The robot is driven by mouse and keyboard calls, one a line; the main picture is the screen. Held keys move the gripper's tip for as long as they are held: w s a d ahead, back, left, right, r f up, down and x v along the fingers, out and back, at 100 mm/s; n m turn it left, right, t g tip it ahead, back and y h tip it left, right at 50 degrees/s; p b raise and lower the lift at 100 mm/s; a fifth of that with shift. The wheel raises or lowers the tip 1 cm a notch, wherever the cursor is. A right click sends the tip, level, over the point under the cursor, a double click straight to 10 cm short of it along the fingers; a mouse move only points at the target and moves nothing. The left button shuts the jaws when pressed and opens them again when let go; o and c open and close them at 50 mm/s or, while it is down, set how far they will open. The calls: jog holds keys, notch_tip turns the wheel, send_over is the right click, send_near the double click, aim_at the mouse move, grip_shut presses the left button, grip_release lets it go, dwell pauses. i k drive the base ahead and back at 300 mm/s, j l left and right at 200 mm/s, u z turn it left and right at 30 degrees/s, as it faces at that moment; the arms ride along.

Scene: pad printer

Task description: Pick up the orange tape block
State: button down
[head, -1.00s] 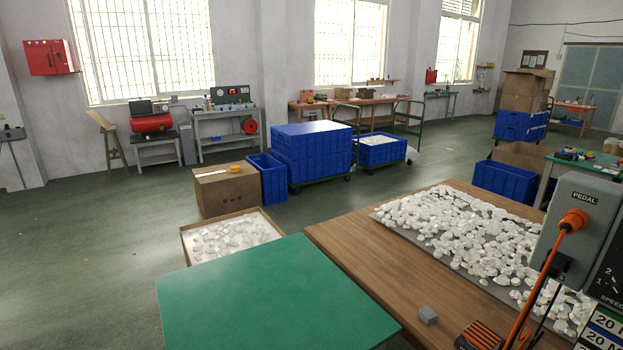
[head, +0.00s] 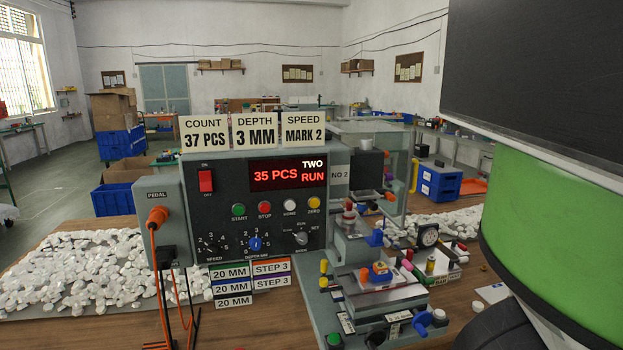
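No object is plainly an orange tape block. A small orange piece (head: 380,267) sits on a blue part on the pad printer's bed, and I cannot tell whether it is tape. The pad printer (head: 375,275) stands on the wooden bench, right of the grey control box (head: 215,212). The box's display reads "35 PCS TWO RUN", and signs above it read "37 PCS", "3 MM" and "MARK 2". My gripper is not in view. A large green and black part of my own body covers the right side and hides the bench there.
White pieces (head: 85,270) cover a sheet on the wooden bench (head: 80,336) at left, with more behind the printer. A grey pedal box (head: 160,215) with an orange plug and cable stands at the control box's left. Blue crates (head: 440,182) stand beyond the bench.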

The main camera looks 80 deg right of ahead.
aim_at(379, 267)
jog(key=z, duration=2.1)
jog(key=l+u, duration=0.2)
jog(key=u, duration=0.8)
jog(key=l+u, duration=0.25)
jog(key=l, duration=0.15)
jog(key=k+l+u, duration=0.2)
jog(key=l, duration=0.15)
jog(key=k+l+u, duration=0.1)
jog(key=l+u, duration=0.15)
jog(key=k+l+u, duration=0.2)
jog(key=l, duration=0.2)
jog(key=k+l+u, duration=0.25)
jog(key=i+l, duration=0.05)
jog(key=i, duration=0.05)
